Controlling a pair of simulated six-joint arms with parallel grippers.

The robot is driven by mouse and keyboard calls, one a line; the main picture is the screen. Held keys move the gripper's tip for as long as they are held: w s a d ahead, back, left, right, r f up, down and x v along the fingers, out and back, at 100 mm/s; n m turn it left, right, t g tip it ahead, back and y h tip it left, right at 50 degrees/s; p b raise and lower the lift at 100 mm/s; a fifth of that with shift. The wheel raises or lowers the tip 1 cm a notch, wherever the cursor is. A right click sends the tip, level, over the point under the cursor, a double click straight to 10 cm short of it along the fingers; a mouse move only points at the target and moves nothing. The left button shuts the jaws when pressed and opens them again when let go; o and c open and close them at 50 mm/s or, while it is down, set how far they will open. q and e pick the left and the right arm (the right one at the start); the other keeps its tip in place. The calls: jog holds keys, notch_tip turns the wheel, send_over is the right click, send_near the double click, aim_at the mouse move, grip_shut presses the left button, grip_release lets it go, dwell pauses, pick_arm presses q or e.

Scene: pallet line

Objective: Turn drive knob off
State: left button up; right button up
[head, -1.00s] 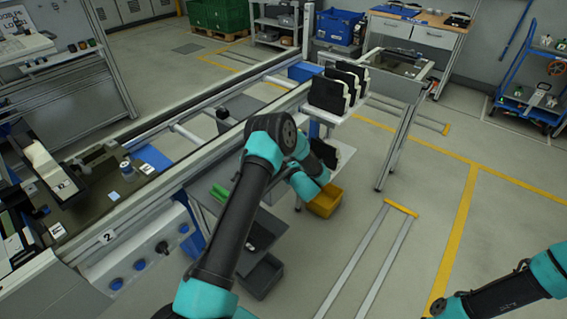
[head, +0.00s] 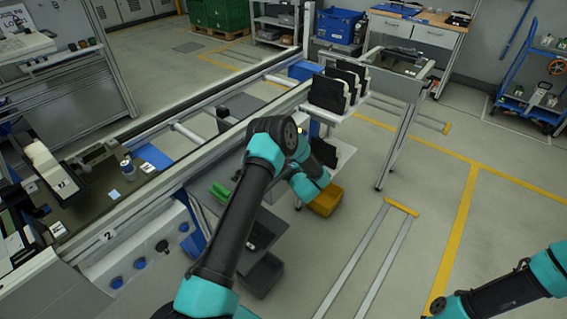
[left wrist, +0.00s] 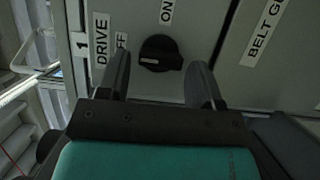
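The drive knob (left wrist: 160,53) is a black rotary knob on a grey panel (left wrist: 215,30) in the left wrist view. It lies near labels reading "DRIVE", "ON" and a partly covered "OFF". A short white mark on the knob lies across the picture, on its left half. My left gripper (left wrist: 160,72) is open, with one finger on each side of the knob and a gap visible on both sides. In the head view the left gripper and this knob are hidden behind my left arm. My right gripper is outside the view; only part of that arm shows at lower right.
A "BELT" label (left wrist: 266,28) is right of the knob. In the head view, a panel marked 2 (head: 108,237) carries several other knobs. A yellow bin (head: 325,201) and a dark bin (head: 262,275) are beside my left arm. Open floor lies to the right.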

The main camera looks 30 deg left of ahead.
pick_arm(q)
jog(key=shift+o, duration=0.8)
jog(key=shift+d, duration=0.15)
jog(key=v, duration=1.7)
jog(key=shift+s, duration=0.15)
jog(key=shift+f, duration=0.1)
jog(key=s+d+f+m+h, duration=0.2)
jog(key=s+f+m+h, duration=0.6)
jog(key=m+h, duration=0.75)
jog(key=s+d+m+g+h, duration=0.2)
jog(key=s+m+g, duration=0.2)
jog(key=s, duration=0.5)
jog(key=s+d+r+m+g+h, duration=0.1)
jog(key=s+m+g, duration=0.3)
jog(key=s+m, duration=0.5)
jog(key=shift+d+h, duration=0.5)
jog(key=shift+h, duration=0.05)
